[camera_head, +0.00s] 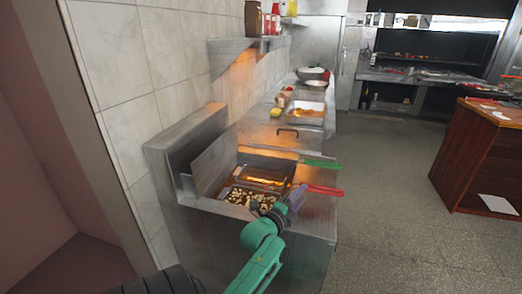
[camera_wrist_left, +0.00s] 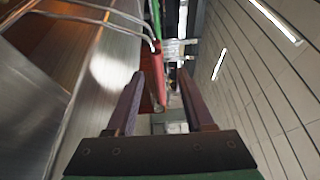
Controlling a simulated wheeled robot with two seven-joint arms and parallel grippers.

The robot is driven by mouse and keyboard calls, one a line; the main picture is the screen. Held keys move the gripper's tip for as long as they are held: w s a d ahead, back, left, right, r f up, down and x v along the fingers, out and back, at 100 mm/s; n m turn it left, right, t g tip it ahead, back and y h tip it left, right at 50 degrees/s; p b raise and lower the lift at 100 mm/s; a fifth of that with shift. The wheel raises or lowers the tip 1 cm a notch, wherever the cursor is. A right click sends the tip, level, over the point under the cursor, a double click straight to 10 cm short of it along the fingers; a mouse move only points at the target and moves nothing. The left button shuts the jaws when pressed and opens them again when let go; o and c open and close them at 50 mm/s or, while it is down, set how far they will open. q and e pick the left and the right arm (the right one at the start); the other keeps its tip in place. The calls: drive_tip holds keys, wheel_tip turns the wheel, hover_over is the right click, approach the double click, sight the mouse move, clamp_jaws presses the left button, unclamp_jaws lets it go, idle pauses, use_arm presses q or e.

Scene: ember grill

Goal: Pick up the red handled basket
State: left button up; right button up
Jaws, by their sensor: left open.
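The red handle (camera_head: 326,190) of a basket sticks out to the right over the fryer's front edge. Its wire basket sits in the fryer (camera_head: 215,206), partly hidden, and I cannot tell its full outline. My left gripper (camera_head: 298,194) is open, just left of the red handle's outer end in the head view. In the left wrist view, the red handle (camera_wrist_left: 161,78) shows between the two open purple fingers (camera_wrist_left: 160,74), and I cannot tell whether it lies within their reach. Nothing is held. My right gripper is not in view.
A green handle (camera_head: 322,164) lies just behind the red one. The fryer's raised metal back stands at the left. A counter with a food tray (camera_head: 306,112) and bowls runs behind. The floor to the right is clear up to a wooden counter (camera_head: 475,155).

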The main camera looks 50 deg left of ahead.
use_arm(q)
drive_tip(key=x, duration=0.2)
drive_tip(key=p+x, duration=0.1)
drive_tip(key=x, duration=0.1)
drive_tip(key=shift+w+a, duration=0.2)
drive_tip(key=shift+a, duration=0.2)
drive_tip(key=shift+w+f, duration=0.2)
drive_tip(key=shift+w, duration=0.1)
clamp_jaws()
drive_tip(key=shift+r, duration=0.1)
idle(0.6)
